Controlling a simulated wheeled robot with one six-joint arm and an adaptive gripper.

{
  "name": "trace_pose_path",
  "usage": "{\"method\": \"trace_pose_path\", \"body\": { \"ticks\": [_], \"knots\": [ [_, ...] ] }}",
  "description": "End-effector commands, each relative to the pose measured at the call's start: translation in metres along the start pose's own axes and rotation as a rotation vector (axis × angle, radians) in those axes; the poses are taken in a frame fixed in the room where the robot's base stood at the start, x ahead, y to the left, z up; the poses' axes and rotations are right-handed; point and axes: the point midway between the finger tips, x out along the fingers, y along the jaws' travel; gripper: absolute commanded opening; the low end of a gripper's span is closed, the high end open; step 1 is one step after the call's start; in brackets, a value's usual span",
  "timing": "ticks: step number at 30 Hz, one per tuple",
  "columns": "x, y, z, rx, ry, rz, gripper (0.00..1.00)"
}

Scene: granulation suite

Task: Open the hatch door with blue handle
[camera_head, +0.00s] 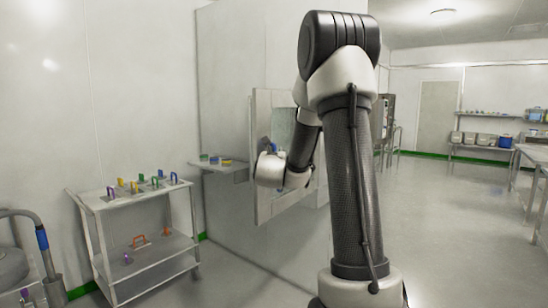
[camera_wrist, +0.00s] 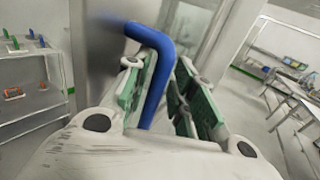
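The blue handle (camera_wrist: 154,62) is a bent bar in the wrist view, fixed to a grey metal door surface. It runs down between the green-padded fingers of my gripper (camera_wrist: 163,85). The fingers are close together on both sides of the bar and look shut on it, though contact on the right side is hard to see. In the head view the hatch door (camera_head: 264,112) is a pale framed panel with a window, on the side wall. My arm covers much of it. My gripper (camera_head: 279,150) is at the door's front, mostly hidden behind my wrist.
A white two-shelf trolley (camera_head: 140,194) with several coloured-handled items stands at the left. A small wall shelf (camera_head: 228,171) holds coloured items left of the hatch. Tables (camera_head: 536,153) stand far right. The floor (camera_head: 450,220) between is clear.

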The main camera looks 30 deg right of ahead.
Motion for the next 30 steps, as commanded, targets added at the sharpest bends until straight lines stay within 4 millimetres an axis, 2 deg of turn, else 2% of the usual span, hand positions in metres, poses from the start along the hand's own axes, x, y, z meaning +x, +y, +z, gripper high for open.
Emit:
{"method": "trace_pose_path", "body": {
  "ticks": [11, 22, 26, 30],
  "knots": [
    [-0.004, 0.001, -0.002, -0.001, 0.004, 0.003, 0.35],
    [-0.062, 0.001, -0.001, -0.001, 0.002, 0.004, 0.35],
    [-0.073, 0.000, -0.001, 0.000, 0.003, 0.002, 0.35],
    [-0.076, 0.000, -0.001, -0.001, 0.003, 0.001, 0.35]
  ]
}}
